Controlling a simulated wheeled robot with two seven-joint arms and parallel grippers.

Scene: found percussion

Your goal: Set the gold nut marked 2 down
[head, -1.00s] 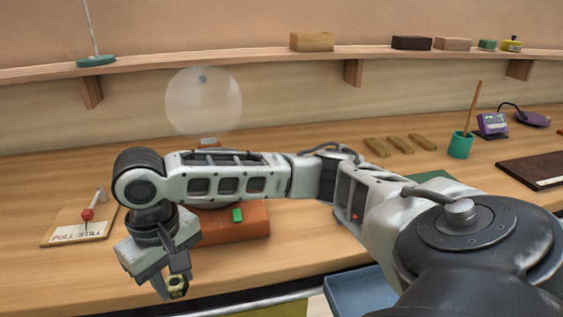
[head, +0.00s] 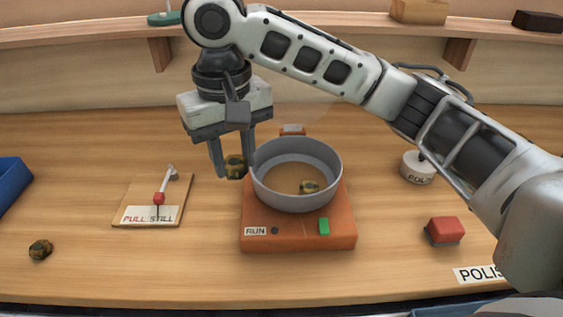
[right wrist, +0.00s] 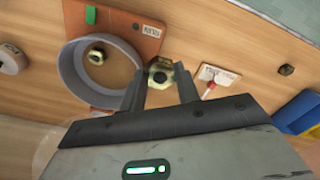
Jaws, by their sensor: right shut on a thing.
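My right gripper (head: 233,168) comes from above, fingers down, just left of the grey round pan (head: 258,187) on the orange machine. It is shut on a gold nut (head: 235,168), dark-patched in the head view and plainer gold in the right wrist view (right wrist: 160,75). I cannot read a number on it. The nut looks above the table; its exact height is unclear. A second nut (head: 309,187) lies inside the pan. A third nut (head: 40,249) lies on the table at the far left. My left gripper is not in view.
The orange machine (head: 290,238) has a RUN label and a green switch (head: 323,226). A board with a red-knobbed lever (head: 159,198) stands left of it. A blue bin (head: 10,185) is at the left edge, a red block (head: 444,231) at right.

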